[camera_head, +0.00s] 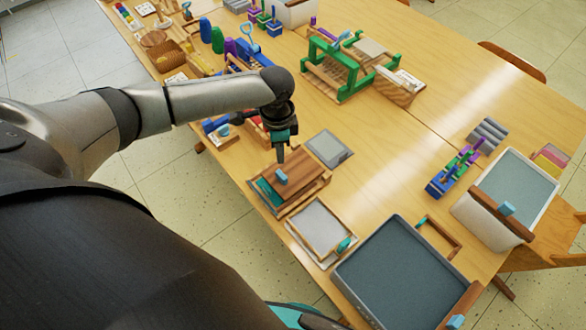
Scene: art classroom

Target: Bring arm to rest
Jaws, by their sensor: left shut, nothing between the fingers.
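My left arm comes in from the left and reaches over the table (385,175). My left gripper (281,158) points down and is shut, with nothing held. It is just above or behind a brown wooden box (306,188) with a small light-blue handle (281,176); I cannot tell whether they touch. My right gripper is not in view. A dark part of my own body fills the lower left.
Near the arm are a grey flat panel (329,149), a wood-framed tray (320,229) and a big grey tray (398,280). A white bin (508,198) stands at right, a green frame (340,65) at the back.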

